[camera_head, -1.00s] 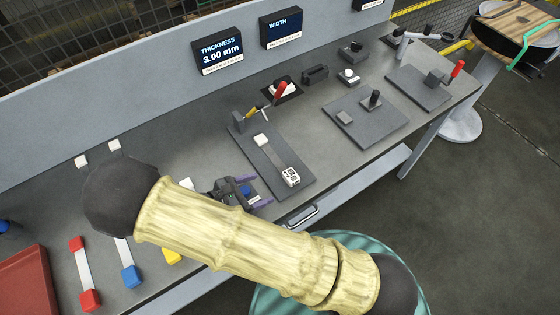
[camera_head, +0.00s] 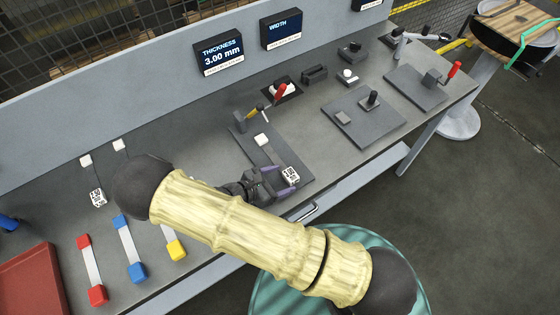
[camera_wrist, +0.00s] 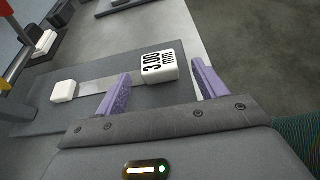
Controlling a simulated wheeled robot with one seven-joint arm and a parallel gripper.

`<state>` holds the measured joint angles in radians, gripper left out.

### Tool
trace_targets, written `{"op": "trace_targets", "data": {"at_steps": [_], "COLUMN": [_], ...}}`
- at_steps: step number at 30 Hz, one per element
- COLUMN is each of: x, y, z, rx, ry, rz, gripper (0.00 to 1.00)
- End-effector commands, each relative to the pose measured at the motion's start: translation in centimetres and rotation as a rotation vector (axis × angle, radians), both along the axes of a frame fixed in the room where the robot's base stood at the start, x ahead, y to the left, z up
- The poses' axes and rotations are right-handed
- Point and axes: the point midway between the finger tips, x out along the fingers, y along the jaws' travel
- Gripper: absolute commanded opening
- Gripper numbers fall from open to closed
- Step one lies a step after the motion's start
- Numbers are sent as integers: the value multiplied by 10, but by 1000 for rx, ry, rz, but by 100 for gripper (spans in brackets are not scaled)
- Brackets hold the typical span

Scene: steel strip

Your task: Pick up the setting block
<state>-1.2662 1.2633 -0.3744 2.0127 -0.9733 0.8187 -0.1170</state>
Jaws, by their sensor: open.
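The setting block, a white block marked "3.00 mm" (camera_head: 290,177), sits at the near end of a steel strip on a dark base plate (camera_head: 294,155). In the wrist view the block (camera_wrist: 159,61) shows between and just ahead of my two purple fingertips. My gripper (camera_wrist: 162,74) is open and empty, with a gap on the block's right side; whether the left finger touches it I cannot tell. In the head view my gripper (camera_head: 277,181) is low beside the block, partly hidden by my arm. A plain white block (camera_head: 261,140) sits at the strip's far end.
Another fixture plate (camera_head: 385,128) lies to the right. Strips with red (camera_head: 97,295), blue (camera_head: 137,272) and yellow (camera_head: 177,250) end blocks and a red tray (camera_head: 30,285) lie left.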

Motion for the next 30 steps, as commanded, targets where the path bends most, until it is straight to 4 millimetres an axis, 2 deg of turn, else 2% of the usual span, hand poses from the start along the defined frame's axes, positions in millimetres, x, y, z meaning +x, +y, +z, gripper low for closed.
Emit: {"op": "trace_targets", "data": {"at_steps": [7,24,30], "x": [17,17,17], "y": [-22,-24,-24], "z": [-9,-12,-12], "rx": [-2,0,0], "ry": [1,2,2], "rz": [-1,-1,-1], "gripper": [71,71,32]}}
